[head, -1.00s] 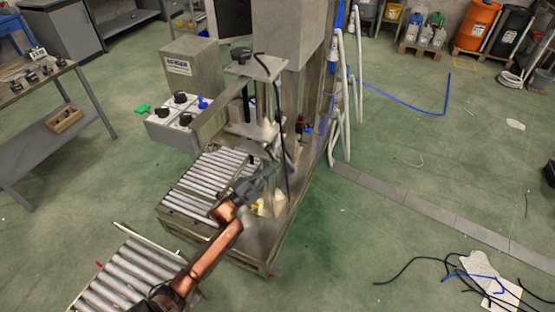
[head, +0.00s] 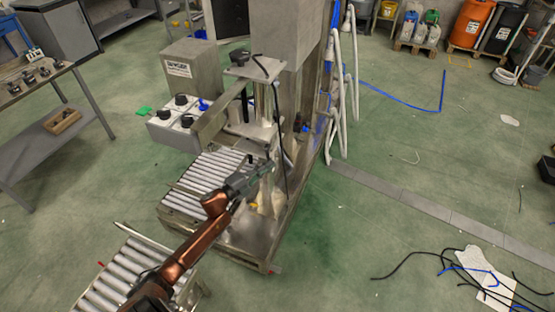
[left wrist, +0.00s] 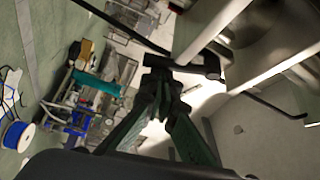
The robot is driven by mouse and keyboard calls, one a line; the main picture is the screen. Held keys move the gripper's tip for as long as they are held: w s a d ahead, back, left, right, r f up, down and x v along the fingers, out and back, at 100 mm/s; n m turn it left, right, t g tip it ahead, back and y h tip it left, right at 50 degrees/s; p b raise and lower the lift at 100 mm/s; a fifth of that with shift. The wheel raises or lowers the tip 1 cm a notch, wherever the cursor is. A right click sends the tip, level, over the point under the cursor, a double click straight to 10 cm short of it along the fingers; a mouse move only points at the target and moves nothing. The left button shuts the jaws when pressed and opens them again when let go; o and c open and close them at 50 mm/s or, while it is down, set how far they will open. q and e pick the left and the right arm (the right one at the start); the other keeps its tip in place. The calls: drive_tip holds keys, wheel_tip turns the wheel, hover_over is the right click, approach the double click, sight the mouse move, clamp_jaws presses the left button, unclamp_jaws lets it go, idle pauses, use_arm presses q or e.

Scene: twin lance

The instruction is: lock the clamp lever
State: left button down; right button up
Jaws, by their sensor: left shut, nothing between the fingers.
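The clamp machine (head: 240,124) stands on a metal frame with a roller bed, left of the head view's middle. My left gripper (head: 263,167) reaches to its front post above the roller bed, with the fingers together. In the left wrist view the fingertips (left wrist: 161,80) are shut, with nothing seen between them. A dark bar with a thick end (left wrist: 190,66), which may be the clamp lever, lies just beyond the fingertips. I cannot tell whether they touch. In the head view the lever cannot be made out clearly near my gripper. My right gripper is not seen.
A control box with black knobs (head: 178,122) is at the machine's left. White pipes (head: 340,90) rise at its right. A second roller section (head: 125,275) lies at lower left. Loose cables (head: 450,262) lie on the floor at right. The green floor between is mostly clear.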

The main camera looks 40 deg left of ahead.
use_arm(q)
drive_tip(key=s+d+p, duration=0.1)
drive_tip(key=s+p, duration=0.2)
drive_tip(key=s, duration=0.6)
drive_tip(key=shift+s+f, duration=0.15)
drive_tip(key=shift+s, duration=0.05)
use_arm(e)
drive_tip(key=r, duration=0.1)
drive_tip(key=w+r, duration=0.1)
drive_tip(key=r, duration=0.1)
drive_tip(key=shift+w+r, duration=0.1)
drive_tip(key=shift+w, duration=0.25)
